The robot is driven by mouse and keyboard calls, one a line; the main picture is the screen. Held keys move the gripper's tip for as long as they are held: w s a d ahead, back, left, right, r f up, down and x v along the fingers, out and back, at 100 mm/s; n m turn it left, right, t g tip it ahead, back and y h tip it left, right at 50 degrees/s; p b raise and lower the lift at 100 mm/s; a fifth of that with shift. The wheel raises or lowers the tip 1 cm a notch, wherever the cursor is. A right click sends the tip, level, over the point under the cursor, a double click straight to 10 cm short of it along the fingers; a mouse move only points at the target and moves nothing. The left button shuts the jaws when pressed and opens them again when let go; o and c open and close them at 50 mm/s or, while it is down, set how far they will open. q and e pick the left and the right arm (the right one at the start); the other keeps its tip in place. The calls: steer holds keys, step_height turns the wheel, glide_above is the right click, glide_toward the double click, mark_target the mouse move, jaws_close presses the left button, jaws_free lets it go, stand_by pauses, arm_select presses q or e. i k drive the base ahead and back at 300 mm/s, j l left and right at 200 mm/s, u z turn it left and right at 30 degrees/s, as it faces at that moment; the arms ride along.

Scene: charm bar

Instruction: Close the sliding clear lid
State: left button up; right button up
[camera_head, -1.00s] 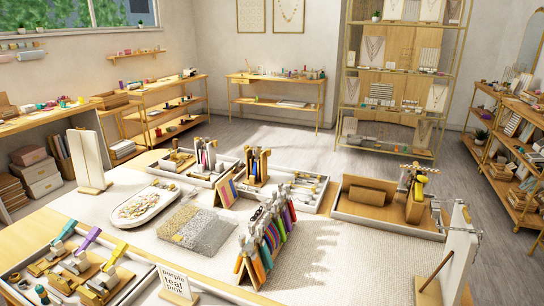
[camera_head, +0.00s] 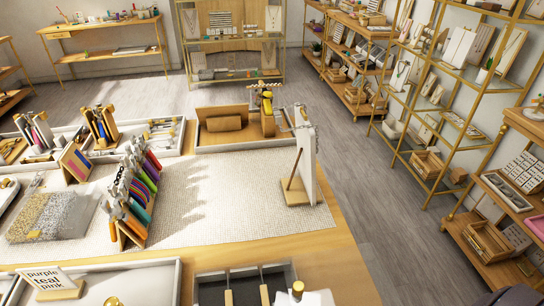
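I cannot make out a sliding clear lid in the head view. At the bottom edge, a white-rimmed tray (camera_head: 176,282) and a dark-lined tray with wooden-handled dividers or tools (camera_head: 228,297) are cut off by the frame. Whether either has a clear cover cannot be told. Neither of my grippers shows. A small dark shape at the bottom right corner is too cut off to identify.
Clear grey floor (camera_head: 400,210) lies right, before gold shelves (camera_head: 450,100).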

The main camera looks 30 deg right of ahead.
mark_target(298, 287)
steer(key=k+l+z, duration=0.1)
steer(key=z, duration=0.25)
steer(key=k+l+z, duration=0.1)
steer(key=z, duration=0.25)
steer(key=k+l+z, duration=0.1)
steer(key=l+z, duration=0.2)
